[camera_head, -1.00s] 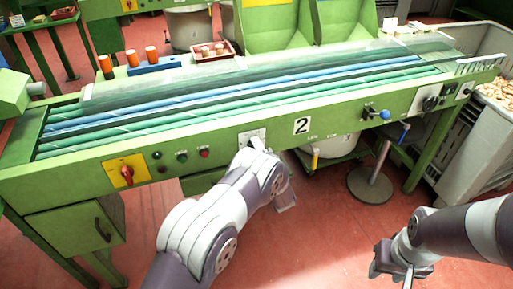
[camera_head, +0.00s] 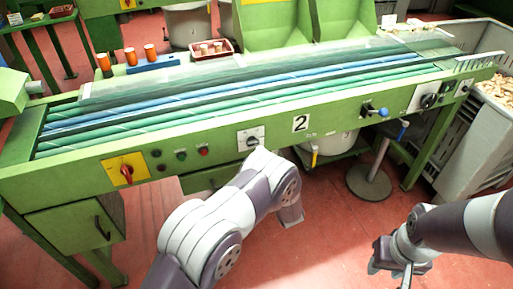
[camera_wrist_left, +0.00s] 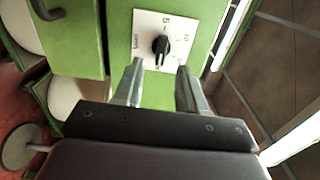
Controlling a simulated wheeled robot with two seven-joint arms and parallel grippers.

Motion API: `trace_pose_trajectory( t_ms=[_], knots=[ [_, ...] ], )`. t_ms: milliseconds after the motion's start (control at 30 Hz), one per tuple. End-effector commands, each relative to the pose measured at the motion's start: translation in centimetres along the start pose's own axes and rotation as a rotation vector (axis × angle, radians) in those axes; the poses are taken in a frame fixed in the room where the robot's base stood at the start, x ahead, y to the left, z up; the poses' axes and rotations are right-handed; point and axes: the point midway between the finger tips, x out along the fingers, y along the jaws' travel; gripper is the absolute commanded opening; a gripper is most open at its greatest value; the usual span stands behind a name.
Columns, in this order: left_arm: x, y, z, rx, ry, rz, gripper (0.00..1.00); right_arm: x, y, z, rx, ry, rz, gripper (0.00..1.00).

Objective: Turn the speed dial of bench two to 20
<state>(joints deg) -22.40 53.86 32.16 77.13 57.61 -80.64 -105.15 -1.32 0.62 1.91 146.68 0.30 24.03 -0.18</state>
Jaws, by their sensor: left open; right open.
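Bench two is the green bench with a "2" plate (camera_head: 301,124) on its front rail. A black dial on a white plate (camera_head: 252,141) sits left of that plate. In the left wrist view the black knob (camera_wrist_left: 160,46) is upright in the picture, its light line toward the lower end; markings ring it, too small to read surely. My left gripper (camera_wrist_left: 158,85) is open, its two fingers short of the knob and apart from it, with nothing between them. In the head view my left arm hides it. My right gripper (camera_head: 403,268) is open and empty at lower right, away from the bench.
A red switch on a yellow plate (camera_head: 126,170) and small buttons (camera_head: 182,156) are left of the dial. A blue-knobbed lever (camera_head: 382,112) and another black dial (camera_head: 429,101) are to the right. A stool (camera_head: 369,182) stands below.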

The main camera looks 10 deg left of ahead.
Motion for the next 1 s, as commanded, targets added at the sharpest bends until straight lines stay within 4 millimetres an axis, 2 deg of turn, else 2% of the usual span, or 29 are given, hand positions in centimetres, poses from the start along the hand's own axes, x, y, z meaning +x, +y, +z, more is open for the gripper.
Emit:
trace_pose_trajectory(
  t_ms=[100, 300, 433, 900, 967, 1000],
  knots=[
    [-3.2, 0.0, -0.1, 0.002, 0.005, 0.000, 0.40, -0.2, 0.0, 0.0, 0.000, 0.000, 0.000, 0.43],
    [-6.4, 0.1, 0.0, 0.002, 0.002, 0.001, 0.40, -0.2, 0.0, 0.0, 0.000, 0.000, 0.000, 0.43],
    [-6.9, 0.1, 0.0, 0.000, 0.000, 0.000, 0.40, -0.3, 0.0, 0.0, 0.000, 0.000, 0.000, 0.43],
    [-6.9, 0.1, 0.0, -0.030, 0.000, 0.002, 0.40, -0.2, 0.0, 0.0, 0.000, 0.000, 0.000, 0.43],
    [-6.9, 1.3, -0.4, -0.129, 0.016, 0.062, 0.40, -0.2, 0.0, 0.0, 0.000, 0.000, 0.000, 0.43],
    [-7.3, 3.3, -1.1, -0.225, 0.052, 0.161, 0.40, -0.2, 0.0, 0.0, 0.000, 0.000, 0.000, 0.43]
  ],
)
